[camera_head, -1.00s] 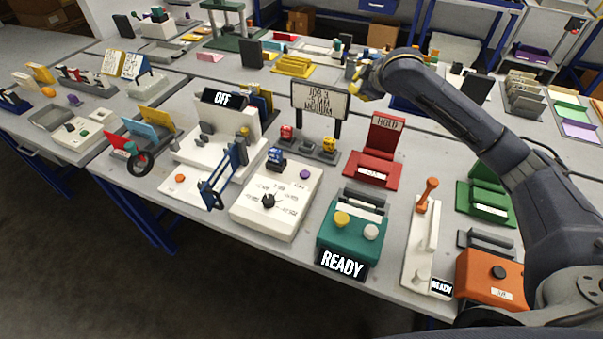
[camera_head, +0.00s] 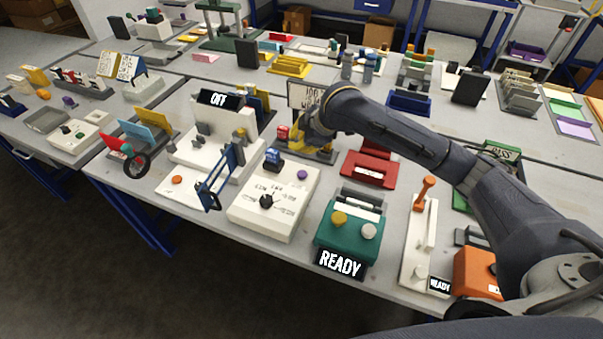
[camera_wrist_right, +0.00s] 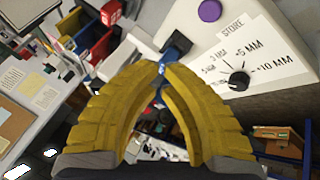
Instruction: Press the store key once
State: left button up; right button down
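The white dial panel (camera_head: 248,210) stands near the table's front. Its purple round key (camera_head: 302,174) is at the upper right. In the right wrist view the purple key (camera_wrist_right: 209,10) shows at the top edge, above the word STORE, with the black dial knob (camera_wrist_right: 238,80) below it. My right gripper (camera_head: 299,146) is just behind the panel, apart from the key. My left gripper is not in view.
A green READY device (camera_head: 349,225) stands to the panel's right. A blue-framed white stand (camera_head: 214,185) is on the left. A red device (camera_head: 369,170) is behind the green one.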

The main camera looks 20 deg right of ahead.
jog(key=shift+f, duration=0.1)
jog(key=shift+f, duration=4.3)
jog(key=shift+f, duration=0.95)
jog(key=shift+r, duration=0.9)
jog(key=shift+r, duration=0.15)
jog(key=shift+r, duration=2.4)
